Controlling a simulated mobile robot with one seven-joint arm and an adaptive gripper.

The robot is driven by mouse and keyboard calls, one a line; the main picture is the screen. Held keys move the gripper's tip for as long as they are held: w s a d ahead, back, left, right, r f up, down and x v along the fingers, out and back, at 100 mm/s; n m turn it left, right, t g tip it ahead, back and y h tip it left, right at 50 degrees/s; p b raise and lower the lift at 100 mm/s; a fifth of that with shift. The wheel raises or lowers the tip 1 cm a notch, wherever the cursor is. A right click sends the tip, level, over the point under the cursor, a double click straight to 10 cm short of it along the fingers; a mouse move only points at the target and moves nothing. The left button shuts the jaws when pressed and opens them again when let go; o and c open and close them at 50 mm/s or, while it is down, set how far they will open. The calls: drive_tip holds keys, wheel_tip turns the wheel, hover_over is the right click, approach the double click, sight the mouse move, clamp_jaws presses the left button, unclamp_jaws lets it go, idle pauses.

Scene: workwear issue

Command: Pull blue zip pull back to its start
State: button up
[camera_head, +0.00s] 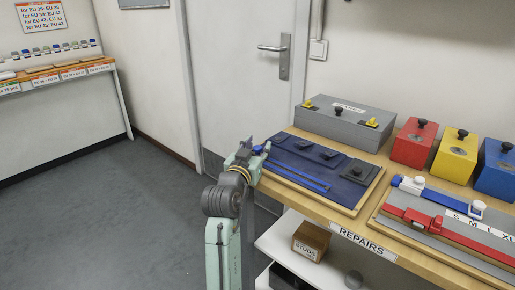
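A dark blue cloth panel (334,196) lies on a wooden board on the bench. A bright blue zip strip (297,175) runs along its near side. A small bright blue piece (257,150) shows at the strip's far left end, right against my gripper (262,147); it looks like the blue zip pull, but it is too small to be sure. My arm comes up from the bottom, and my gripper is at the panel's left corner. The fingers are small and partly hidden, so I cannot tell whether they are shut on the piece or only beside it.
Several dark knobbed pieces (326,153) sit on the panel. Behind it stands a grey box (345,122) with yellow fittings. Red (411,148), yellow (454,160) and blue (497,176) boxes stand at right. A sizing board with a red slider (418,217) lies front right. Open floor is left.

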drive_tip(key=shift+s+a, duration=0.1)
drive_tip(key=v, duration=1.1)
drive_tip(key=shift+s, duration=0.4)
